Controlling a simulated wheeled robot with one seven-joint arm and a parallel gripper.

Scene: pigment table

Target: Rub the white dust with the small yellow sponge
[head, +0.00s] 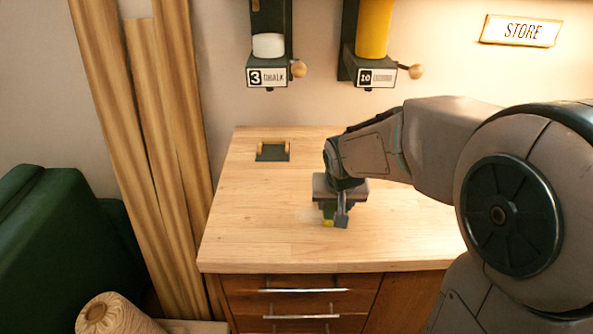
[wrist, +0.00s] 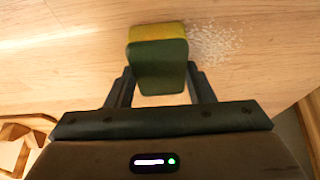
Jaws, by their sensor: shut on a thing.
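The small sponge (wrist: 158,66) is between my fingers in the wrist view, with a dark green face and a yellow layer along its far edge. My gripper (wrist: 160,85) is shut on it. In the head view my gripper (head: 335,220) points down at the table, and a bit of the yellow sponge (head: 328,223) shows at its tip, at or very near the surface. The white dust (wrist: 217,44) is a speckled patch just right of the sponge in the wrist view. In the head view it is a faint pale patch (head: 308,215) left of my gripper.
The wooden table top (head: 245,220) is mostly bare. Drawers (head: 300,300) are below the front edge.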

